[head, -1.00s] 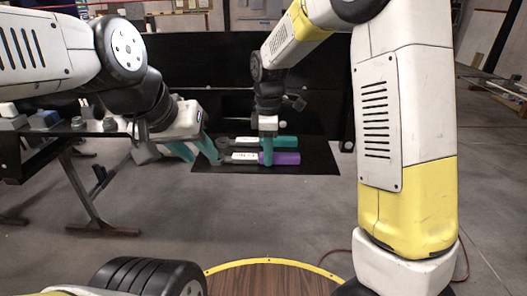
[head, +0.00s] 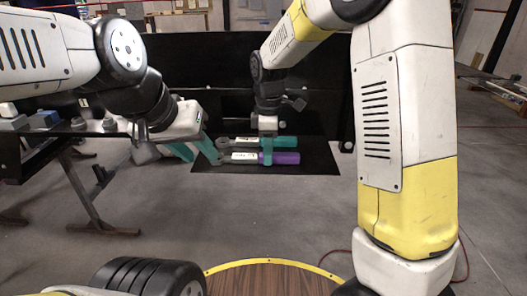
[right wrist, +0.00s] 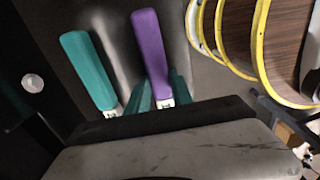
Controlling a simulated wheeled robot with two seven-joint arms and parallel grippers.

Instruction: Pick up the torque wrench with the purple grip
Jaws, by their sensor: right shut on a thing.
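The torque wrench with the purple grip (head: 287,158) lies across the black surface in the head view, grip to the right, with a pale label on its shaft. Its purple grip (right wrist: 150,45) also shows in the right wrist view. My right gripper (head: 266,160) points down over this wrench and is shut on it near the grip's inner end; the fingers stand at both sides in the right wrist view. A second wrench with a teal grip (head: 284,141) lies parallel just behind. My left gripper (head: 194,152) is open and empty, left of the wrenches.
The wrenches lie on a black shelf (head: 315,166) with a dark upright panel (head: 200,75) behind. A dark-framed bench (head: 40,150) with small parts stands at the left. The grey floor in front of the shelf is clear.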

